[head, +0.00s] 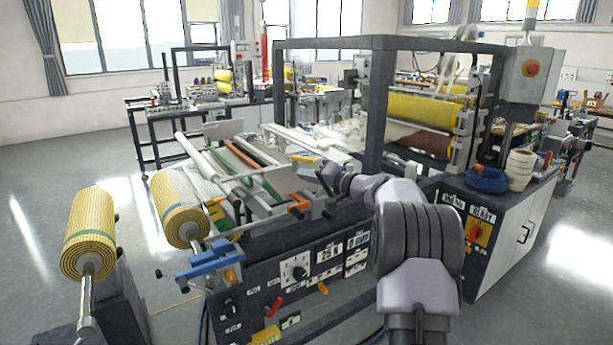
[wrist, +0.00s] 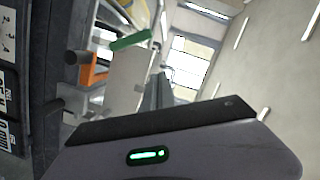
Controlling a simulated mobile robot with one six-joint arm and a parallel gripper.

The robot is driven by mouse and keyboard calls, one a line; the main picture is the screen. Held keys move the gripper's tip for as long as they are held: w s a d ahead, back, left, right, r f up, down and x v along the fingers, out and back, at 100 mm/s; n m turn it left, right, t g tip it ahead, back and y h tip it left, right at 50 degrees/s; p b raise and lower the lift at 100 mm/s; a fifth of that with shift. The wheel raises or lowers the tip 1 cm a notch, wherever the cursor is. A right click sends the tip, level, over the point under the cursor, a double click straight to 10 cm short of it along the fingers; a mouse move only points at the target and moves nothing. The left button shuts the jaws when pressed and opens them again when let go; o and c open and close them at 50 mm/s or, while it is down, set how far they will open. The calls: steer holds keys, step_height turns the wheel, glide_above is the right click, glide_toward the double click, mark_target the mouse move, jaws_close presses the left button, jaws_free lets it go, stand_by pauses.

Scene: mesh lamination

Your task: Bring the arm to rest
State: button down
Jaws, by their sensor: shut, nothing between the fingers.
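My arm rises from the bottom of the head view, bends at a large grey joint and reaches left over the laminating machine (head: 330,255). My gripper (head: 326,180) is at its far end, small and dark, near the machine's roller section. It is shut and empty. In the wrist view, a dark and grey housing with a green light fills the bottom, and the view is tilted. The fingertips are not clear there.
A yellow mesh roll (head: 180,205) sits on the machine's left end, and another roll (head: 88,235) stands on a spindle at far left. An orange-handled part (head: 298,203) is close to my gripper. The machine's dark frame (head: 378,110) stands behind my arm. Open floor (head: 50,165) lies left.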

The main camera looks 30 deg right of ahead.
steer(key=shift+d+f, duration=0.1)
steer(key=s+a+r+n+g+y, duration=0.15)
steer(key=s+a, duration=0.25)
steer(key=a, duration=0.4)
steer(key=s+a+r+n+g, duration=0.1)
steer(key=s+a+g, duration=0.3)
steer(key=a, duration=0.5)
steer(key=s+a+r+n+g+y, duration=0.1)
steer(key=s+a+r, duration=0.1)
steer(key=s+a, duration=0.45)
steer(key=s+a+f+g+h, duration=0.1)
steer(key=s+a+f, duration=0.1)
steer(key=s+a, duration=0.35)
steer(key=s+a+f+g+h, duration=0.1)
steer(key=s+a+f, duration=0.1)
steer(key=s, duration=0.6)
steer(key=s+a+f+g+h, duration=0.1)
steer(key=s+a+f, duration=0.1)
steer(key=s+a, duration=0.35)
steer(key=s+d+f, duration=0.1)
steer(key=s+f, duration=0.2)
steer(key=s, duration=0.3)
steer(key=s+d+f+n+h, duration=0.1)
steer(key=s+f, duration=0.1)
steer(key=s, duration=0.3)
steer(key=shift+s+d+f+g, duration=0.35)
steer(key=shift+d+f+g, duration=0.05)
steer(key=shift+g, duration=0.05)
steer(key=shift+r+h, duration=0.1)
steer(key=shift+h, duration=0.15)
